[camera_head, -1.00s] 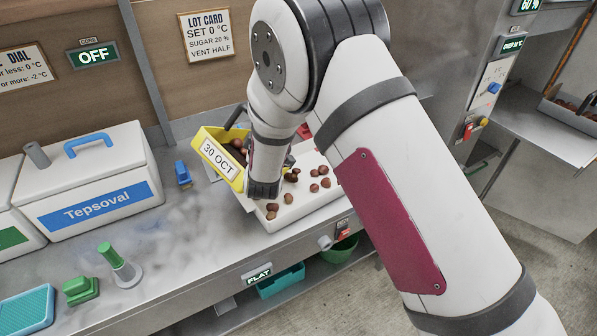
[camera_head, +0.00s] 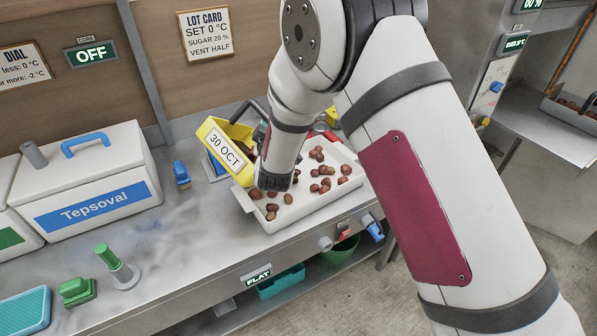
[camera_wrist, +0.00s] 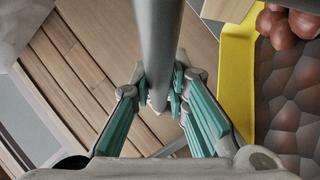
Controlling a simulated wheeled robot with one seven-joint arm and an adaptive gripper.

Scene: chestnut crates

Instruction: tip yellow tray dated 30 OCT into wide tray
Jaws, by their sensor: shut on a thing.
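The yellow tray (camera_head: 207,130) carries a white label reading 30 OCT. It is tilted steeply over the left back part of the white wide tray (camera_head: 305,209). Many brown chestnuts (camera_head: 327,184) lie spread in the wide tray. In the wrist view the yellow tray's wall (camera_wrist: 237,75) is at the right, with chestnuts (camera_wrist: 290,105) still against its inside. My gripper (camera_wrist: 160,95) is shut on a grey bar (camera_wrist: 157,35), which looks like the yellow tray's handle. In the head view my arm hides the fingers and part of the yellow tray.
A white box marked Tepsoval (camera_head: 95,207) stands on the counter at left. A small blue piece (camera_head: 182,174) stands between it and the trays. A green-topped stand (camera_head: 118,265) and a green block (camera_head: 78,290) are near the front. A PLAT display (camera_head: 256,275) is on the counter's edge.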

